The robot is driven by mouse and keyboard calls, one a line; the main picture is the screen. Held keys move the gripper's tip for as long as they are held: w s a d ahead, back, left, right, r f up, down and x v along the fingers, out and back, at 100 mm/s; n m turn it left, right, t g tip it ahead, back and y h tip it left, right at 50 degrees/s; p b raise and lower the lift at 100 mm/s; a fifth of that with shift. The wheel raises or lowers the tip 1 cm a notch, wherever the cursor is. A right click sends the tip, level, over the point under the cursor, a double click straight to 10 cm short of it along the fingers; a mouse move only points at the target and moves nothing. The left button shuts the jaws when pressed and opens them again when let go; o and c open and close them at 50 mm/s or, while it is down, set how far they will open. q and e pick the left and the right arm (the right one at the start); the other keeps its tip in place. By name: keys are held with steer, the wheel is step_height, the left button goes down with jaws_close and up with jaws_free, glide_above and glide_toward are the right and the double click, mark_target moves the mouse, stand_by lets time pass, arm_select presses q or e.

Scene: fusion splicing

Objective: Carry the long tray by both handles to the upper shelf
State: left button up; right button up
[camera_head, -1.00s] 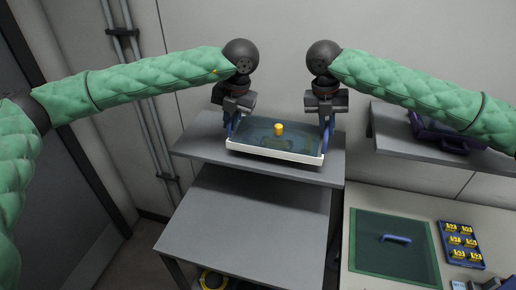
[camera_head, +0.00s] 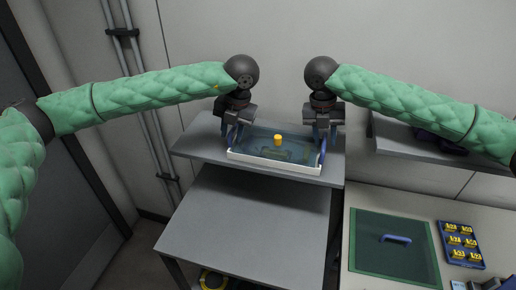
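The long tray (camera_head: 245,159) has white outer walls, a bluish inside and blue end handles. It is level at the grey upper shelf (camera_head: 205,148) and looks to rest on it, though I cannot see a gap or contact clearly. A small yellow cylinder (camera_head: 278,140) stands upright in the tray. My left gripper (camera_head: 236,128) points down and looks shut on the left handle (camera_head: 231,137). My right gripper (camera_head: 322,133) points down and looks shut on the right handle (camera_head: 323,151). The fingertips are partly hidden against the handles.
A lower grey surface (camera_head: 245,225) lies in front of and below the shelf. At right, a bench carries a green panel (camera_head: 392,258) with a blue handle and a blue tray (camera_head: 461,262) of yellow pieces. A wall shelf (camera_head: 395,143) sits behind my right arm.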

stand_by(0.4)
steer(key=shift+a+r, duration=0.1)
steer(key=shift+r, duration=0.4)
arm_select(q)
step_height(320, 180, up, 12)
steer(key=d, duration=0.2)
steer(key=shift+s+d+f, duration=0.15)
steer(key=shift+s, duration=0.05)
arm_select(e)
step_height(320, 180, up, 11)
steer(key=a, duration=0.2)
steer(key=shift+w, duration=0.25)
steer(key=shift+f, duration=0.2)
